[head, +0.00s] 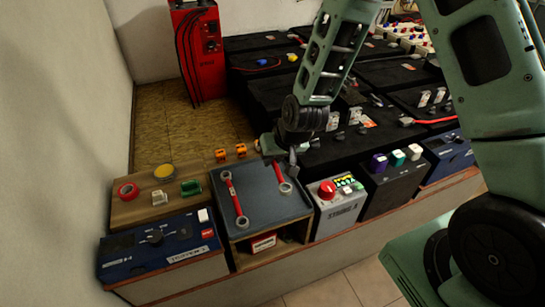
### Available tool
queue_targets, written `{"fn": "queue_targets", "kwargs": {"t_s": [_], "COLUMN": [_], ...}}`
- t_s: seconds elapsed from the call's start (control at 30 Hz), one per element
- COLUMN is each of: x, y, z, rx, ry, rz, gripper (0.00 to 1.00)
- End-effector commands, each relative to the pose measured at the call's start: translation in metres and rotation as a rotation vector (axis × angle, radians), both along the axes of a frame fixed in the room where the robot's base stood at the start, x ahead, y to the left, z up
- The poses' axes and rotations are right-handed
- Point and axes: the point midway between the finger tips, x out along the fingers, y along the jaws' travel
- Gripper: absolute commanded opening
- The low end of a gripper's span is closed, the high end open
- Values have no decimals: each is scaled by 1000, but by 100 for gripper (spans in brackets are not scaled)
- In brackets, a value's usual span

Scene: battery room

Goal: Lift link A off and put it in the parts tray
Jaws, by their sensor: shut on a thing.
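The parts tray (258,206) is a grey, shallow tray at the bench's front edge. One red link (234,199) with metal ring ends lies in it on the left side. A second red link (279,174) with a metal ring at its near end is at the tray's right side, under my gripper (284,160). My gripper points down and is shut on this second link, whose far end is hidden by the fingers. I cannot tell whether this link touches the tray floor. No letter shows on either link.
A grey box with a red knob (327,189) stands just right of the tray. A blue instrument (160,246) and a wooden board (142,205) with tape rolls are at left. Black-covered batteries (270,62) fill the area behind. A red cabinet (198,50) stands at the back.

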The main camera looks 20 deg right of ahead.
Motion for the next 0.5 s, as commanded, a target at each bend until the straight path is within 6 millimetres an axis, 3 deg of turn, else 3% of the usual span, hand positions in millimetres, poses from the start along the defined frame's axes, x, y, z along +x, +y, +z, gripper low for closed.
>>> {"fn": "queue_targets", "kwargs": {"t_s": [0.03, 0.5], "x": [0, 0], "y": [0, 0], "z": [-11, -64], "rx": [0, 0], "ry": [0, -1], "rz": [0, 0], "gripper": [0, 0]}}
